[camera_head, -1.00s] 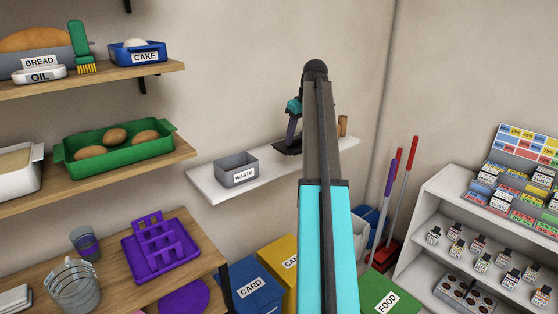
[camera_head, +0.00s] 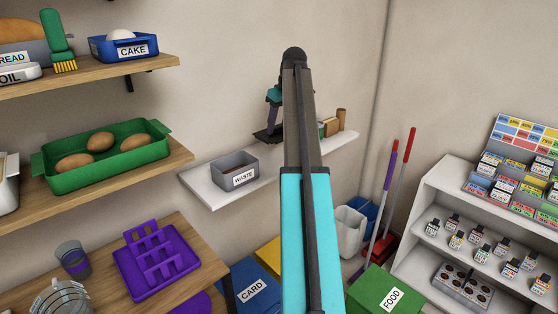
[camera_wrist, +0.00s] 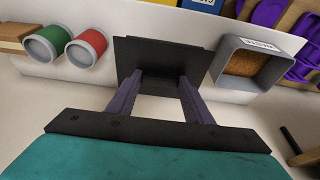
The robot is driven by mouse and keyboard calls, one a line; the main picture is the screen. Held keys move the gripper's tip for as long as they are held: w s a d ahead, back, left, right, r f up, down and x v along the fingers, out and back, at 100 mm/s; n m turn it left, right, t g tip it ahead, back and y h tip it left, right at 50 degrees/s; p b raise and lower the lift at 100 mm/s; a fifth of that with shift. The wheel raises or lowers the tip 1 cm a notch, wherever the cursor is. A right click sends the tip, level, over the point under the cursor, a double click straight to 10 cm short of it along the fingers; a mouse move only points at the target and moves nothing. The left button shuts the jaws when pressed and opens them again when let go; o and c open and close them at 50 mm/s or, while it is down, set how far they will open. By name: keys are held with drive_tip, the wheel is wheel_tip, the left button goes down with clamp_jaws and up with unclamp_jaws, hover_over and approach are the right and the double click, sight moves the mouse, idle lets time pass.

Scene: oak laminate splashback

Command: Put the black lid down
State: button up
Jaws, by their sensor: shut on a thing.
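The black lid (camera_wrist: 150,58) is a dark, flat, square piece in the wrist view, held at the purple fingertips of my gripper (camera_wrist: 155,88). In the head view the lid (camera_head: 265,137) is a dark sliver below my gripper (camera_head: 274,112), near the back of the white wall shelf (camera_head: 205,193) and right of the grey WASTE bin (camera_head: 237,180). My arm hides part of the shelf. I cannot tell whether the lid touches the shelf.
A green can (camera_wrist: 42,48) and a red can (camera_wrist: 86,47) stand left of the lid in the wrist view. The WASTE bin (camera_wrist: 222,58) is close on its right. Bare white shelf shows around the lid. A purple rack (camera_head: 190,283) sits on the lower left table.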

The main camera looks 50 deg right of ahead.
sight(282, 134)
drive_tip(key=shift+s+d, duration=0.1)
drive_tip(key=shift+s+f, duration=0.1)
drive_tip(key=shift+f, duration=0.4)
wheel_tip(282, 134, down, 4)
drive_tip(key=shift+d+f+p, duration=0.1)
drive_tip(key=shift+f+p, duration=0.05)
drive_tip(key=shift+p, duration=0.45)
drive_tip(key=shift+f, duration=0.5)
drive_tip(key=shift+f+p, duration=0.5)
drive_tip(key=shift+f, duration=1.35)
drive_tip(key=shift+f, duration=0.1)
drive_tip(key=o, duration=1)
